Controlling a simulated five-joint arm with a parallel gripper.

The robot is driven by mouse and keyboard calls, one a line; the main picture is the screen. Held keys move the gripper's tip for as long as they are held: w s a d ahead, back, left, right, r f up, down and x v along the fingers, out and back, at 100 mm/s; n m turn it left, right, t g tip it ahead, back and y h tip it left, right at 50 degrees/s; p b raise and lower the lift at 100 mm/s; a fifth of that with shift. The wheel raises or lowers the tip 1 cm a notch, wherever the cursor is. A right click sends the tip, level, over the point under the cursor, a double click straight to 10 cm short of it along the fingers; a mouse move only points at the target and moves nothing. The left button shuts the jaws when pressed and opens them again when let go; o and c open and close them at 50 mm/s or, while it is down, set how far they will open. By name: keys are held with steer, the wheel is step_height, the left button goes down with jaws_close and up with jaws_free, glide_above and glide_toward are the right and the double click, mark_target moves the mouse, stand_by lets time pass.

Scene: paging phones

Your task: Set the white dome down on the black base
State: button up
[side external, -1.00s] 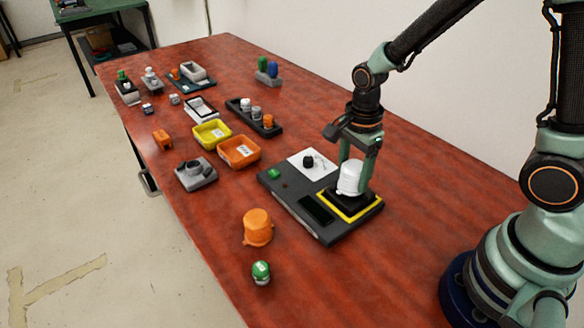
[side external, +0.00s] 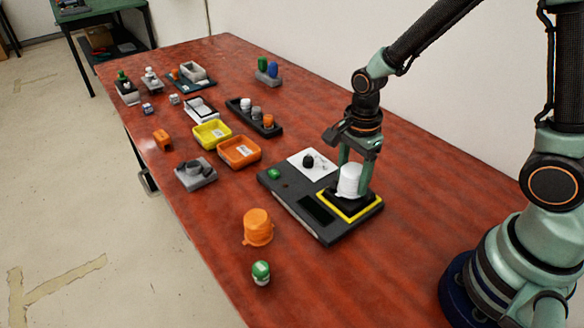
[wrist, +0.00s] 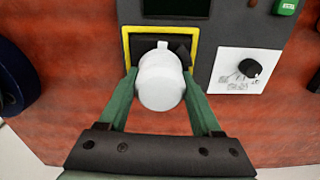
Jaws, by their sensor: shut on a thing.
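The white dome (side external: 349,181) is between the fingers of my gripper (side external: 355,178), over the black base (side external: 346,202) inside the yellow square outline. In the wrist view the white dome (wrist: 161,80) sits between both green fingers of my gripper (wrist: 160,98) and covers part of the black base (wrist: 143,47). The dome looks upright and at or just above the base; I cannot tell whether it touches it.
The base is on a dark grey panel (side external: 293,212) with a white card (side external: 314,165) and a green button. Orange (side external: 239,152) and yellow (side external: 212,135) trays lie farther back.

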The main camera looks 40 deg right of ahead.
steer(key=shift+f, duration=0.2)
stand_by(0.3)
steer(key=o, duration=1.4)
steer(key=shift+o, duration=0.2)
steer(key=shift+r, duration=0.1)
steer(key=shift+r, duration=3.2)
